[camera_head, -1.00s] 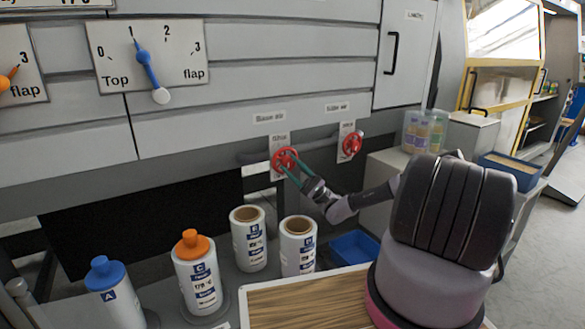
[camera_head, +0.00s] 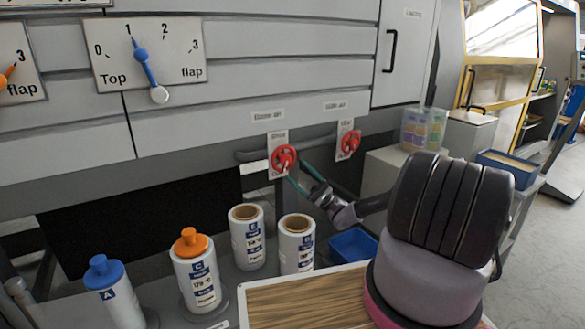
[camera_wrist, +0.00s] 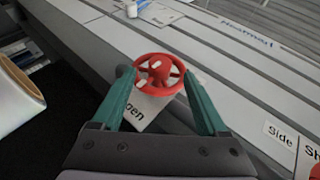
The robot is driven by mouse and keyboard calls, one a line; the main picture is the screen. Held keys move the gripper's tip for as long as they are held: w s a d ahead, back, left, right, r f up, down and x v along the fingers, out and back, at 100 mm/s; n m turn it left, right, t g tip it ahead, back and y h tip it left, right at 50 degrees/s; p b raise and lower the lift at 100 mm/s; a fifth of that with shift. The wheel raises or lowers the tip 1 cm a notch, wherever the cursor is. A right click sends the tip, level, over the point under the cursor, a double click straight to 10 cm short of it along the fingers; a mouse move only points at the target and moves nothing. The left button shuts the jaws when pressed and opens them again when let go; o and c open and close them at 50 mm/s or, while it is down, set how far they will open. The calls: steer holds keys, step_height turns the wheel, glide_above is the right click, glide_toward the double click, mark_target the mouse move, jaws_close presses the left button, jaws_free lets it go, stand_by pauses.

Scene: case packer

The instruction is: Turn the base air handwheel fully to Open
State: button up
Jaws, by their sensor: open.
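The base air handwheel (camera_head: 283,159) is a red spoked wheel on a pipe along the machine's front, under a label that appears to read "Base air". In the wrist view the red handwheel (camera_wrist: 158,74) lies ahead, between and slightly beyond the tips of the green fingers. A white plate behind it shows part of the word "Open", partly hidden by the wheel. My gripper (camera_head: 297,170) is open, just right of and below the wheel in the head view; its fingers (camera_wrist: 160,85) are spread on either side of it. Whether they touch the rim I cannot tell.
A second red handwheel (camera_head: 349,143) is to the right on the same pipe. White rolls (camera_head: 247,238) and bottles with blue and orange caps (camera_head: 195,270) stand below left. A blue bin (camera_head: 353,246) and a wooden-topped board (camera_head: 300,300) are below my arm.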

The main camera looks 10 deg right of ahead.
steer(key=v, duration=0.6)
steer(key=s+a+r+n+g+h, duration=0.4)
steer(key=s+r+g+h, duration=0.1)
steer(key=r+g+h, duration=0.25)
steer(key=s+a+r+n+g+h, duration=0.35)
steer(key=r+g+h, duration=0.25)
steer(key=r+h, duration=0.2)
steer(key=s+d+r+m+t+h, duration=0.1)
steer(key=s+r+t+h, duration=0.3)
steer(key=s+r, duration=0.6)
steer(key=s+d+r+m+t+h, duration=0.2)
steer(key=s+d+r+t+h, duration=0.2)
steer(key=s+r+t, duration=0.5)
step_height(320, 180, up, 6)
steer(key=shift+s+f+h, duration=0.2)
steer(key=shift+s+h, duration=0.25)
steer(key=shift+s, duration=0.05)
